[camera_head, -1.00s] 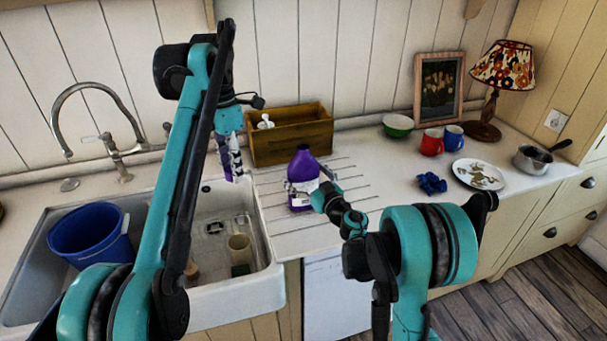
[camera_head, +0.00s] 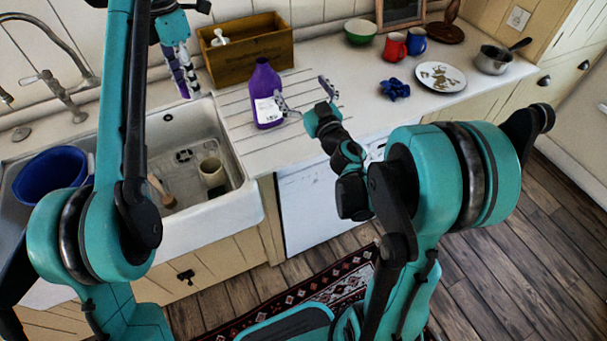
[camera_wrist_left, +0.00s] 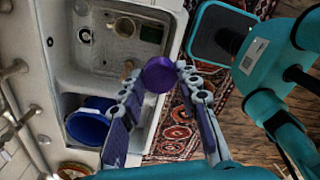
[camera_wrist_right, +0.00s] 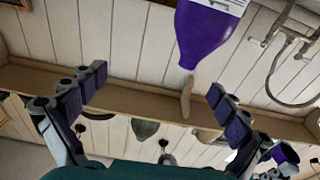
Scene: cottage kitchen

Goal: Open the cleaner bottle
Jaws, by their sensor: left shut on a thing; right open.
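The purple cleaner bottle (camera_head: 266,93) with a white label stands upright on the ridged drainboard, right of the sink. No cap shows on its neck. In the right wrist view the bottle (camera_wrist_right: 205,35) appears upside down at the top. My right gripper (camera_head: 303,93) is open and empty just right of the bottle; its fingers (camera_wrist_right: 156,84) also show in the right wrist view. My left gripper (camera_head: 182,75) is raised over the sink's back right. In the left wrist view it is shut on a round purple cap (camera_wrist_left: 160,74). The cap is not clear in the head view.
The white sink (camera_head: 238,190) holds a blue bucket (camera_head: 50,176) and a beige cup (camera_head: 212,172). A wooden box (camera_head: 245,62) stands behind the bottle. A green bowl (camera_head: 360,32), red mug (camera_head: 395,46), blue cloth (camera_head: 395,88) and plate (camera_head: 441,76) sit further right.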

